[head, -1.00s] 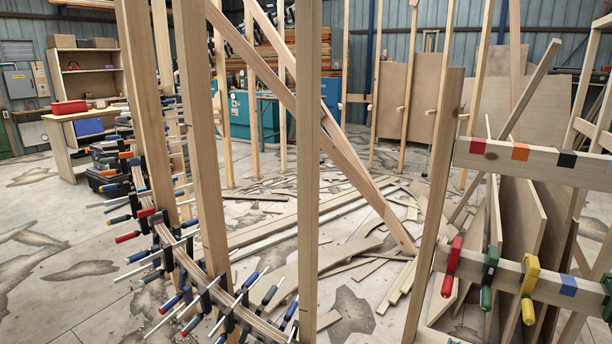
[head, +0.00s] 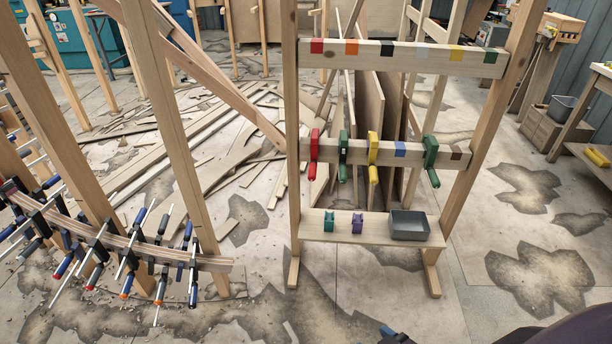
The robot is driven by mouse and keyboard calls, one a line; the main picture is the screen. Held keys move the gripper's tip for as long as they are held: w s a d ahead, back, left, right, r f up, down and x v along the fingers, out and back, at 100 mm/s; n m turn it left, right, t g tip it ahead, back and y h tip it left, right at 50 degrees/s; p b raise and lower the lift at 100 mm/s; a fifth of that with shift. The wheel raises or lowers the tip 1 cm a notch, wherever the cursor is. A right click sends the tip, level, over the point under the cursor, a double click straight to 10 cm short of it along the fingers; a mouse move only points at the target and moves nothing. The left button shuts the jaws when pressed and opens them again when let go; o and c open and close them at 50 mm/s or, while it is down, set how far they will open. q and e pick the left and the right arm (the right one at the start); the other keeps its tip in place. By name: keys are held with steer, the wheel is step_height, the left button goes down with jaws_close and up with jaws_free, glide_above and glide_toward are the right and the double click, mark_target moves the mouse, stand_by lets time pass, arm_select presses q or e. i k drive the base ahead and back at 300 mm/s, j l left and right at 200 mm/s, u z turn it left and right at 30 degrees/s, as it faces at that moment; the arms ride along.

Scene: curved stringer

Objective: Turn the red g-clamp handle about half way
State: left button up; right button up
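The red g-clamp (head: 314,146) hangs on the middle rail (head: 340,151) of a wooden rack, at the rail's left end near the left post. Its red handle (head: 312,172) points down below the rail. Green (head: 343,148), yellow (head: 373,147) and another green g-clamp (head: 430,152) sit on the same rail to its right. Neither of my grippers can be made out, and nothing touches the red clamp. A small dark and blue piece (head: 394,336) is cut off by the bottom edge; I cannot tell what it is.
The rack's low shelf (head: 318,227) carries a green item (head: 329,221), a purple item (head: 357,223) and a grey tray (head: 409,225). A curved stringer (head: 135,247) with many bar clamps stands at left. Floor in front of the rack is mostly clear. A bench (head: 590,135) stands at right.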

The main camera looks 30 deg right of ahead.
mark_target(312, 166)
steer(key=i+j+z, duration=0.75)
steer(key=i, duration=0.15)
steer(key=i+j+z, duration=0.35)
steer(key=j, duration=0.2)
